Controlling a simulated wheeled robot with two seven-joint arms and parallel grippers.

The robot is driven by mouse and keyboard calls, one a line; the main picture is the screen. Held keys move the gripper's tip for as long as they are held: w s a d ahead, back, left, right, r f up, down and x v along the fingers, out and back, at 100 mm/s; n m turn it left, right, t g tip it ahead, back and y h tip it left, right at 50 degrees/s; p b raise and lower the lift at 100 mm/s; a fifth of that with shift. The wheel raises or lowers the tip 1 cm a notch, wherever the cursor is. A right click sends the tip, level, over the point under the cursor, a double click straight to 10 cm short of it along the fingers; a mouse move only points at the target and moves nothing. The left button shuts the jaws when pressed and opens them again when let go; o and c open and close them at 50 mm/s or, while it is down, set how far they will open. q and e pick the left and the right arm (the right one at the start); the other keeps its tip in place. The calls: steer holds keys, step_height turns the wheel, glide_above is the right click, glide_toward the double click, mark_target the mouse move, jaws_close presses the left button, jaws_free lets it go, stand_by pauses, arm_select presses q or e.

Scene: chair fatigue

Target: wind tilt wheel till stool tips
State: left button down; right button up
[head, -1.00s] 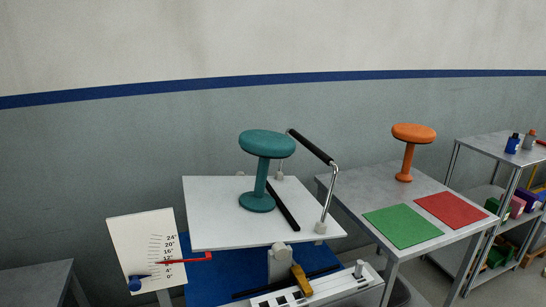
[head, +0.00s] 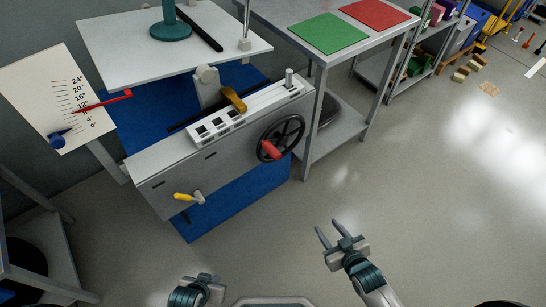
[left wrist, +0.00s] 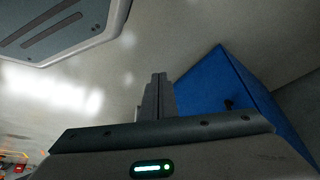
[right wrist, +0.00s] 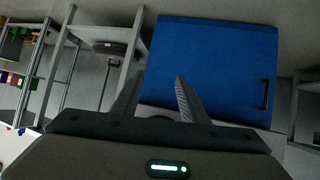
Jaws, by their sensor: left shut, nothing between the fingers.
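The black tilt wheel (head: 281,138) with a red knob (head: 270,150) is on the front of the grey rig (head: 220,158) in the head view. The teal stool (head: 170,31) stands upright on the white platform (head: 120,48); its seat is out of view. A red pointer (head: 105,101) lies across the degree board (head: 32,92), in the lower half of its scale; the exact reading is unclear. My left gripper (head: 206,277) is shut and empty at the bottom edge, below the rig. My right gripper (head: 331,230) is open and empty, below right of the wheel and apart from it.
A yellow-handled lever (head: 184,197) sticks out at the rig's lower front. A table with green (head: 328,33) and red (head: 375,13) mats stands right of the rig. Another table leg frame is at left. The floor (head: 440,200) between me and the rig is clear.

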steer(key=w+a+r+n+t+y+b, duration=0.1)
steer(key=w+a+r+y+b, duration=0.1)
steer(key=r, duration=0.4)
steer(key=w+a+r+n+t+y+b, duration=0.2)
steer(key=r, duration=0.4)
steer(key=n+y+b, duration=0.1)
steer(key=y+b, duration=0.1)
steer(key=y, duration=0.1)
glide_toward(279, 158)
steer(key=v, duration=0.5)
arm_select(q)
steer(key=w+d+v, duration=0.1)
steer(key=v, duration=1)
steer(key=shift+w+a+r+g, duration=0.2)
steer(key=shift+a+r+g, duration=0.2)
arm_select(e)
steer(key=shift+a+f+t, duration=0.2)
steer(key=shift+t, duration=0.1)
steer(key=x, duration=1.6)
steer(key=shift+w+a+f, duration=0.1)
steer(key=shift+w+a, duration=0.3)
steer(key=shift+w, duration=0.05)
arm_select(q)
steer(key=shift+d+f, duration=0.1)
steer(key=shift+d, duration=0.15)
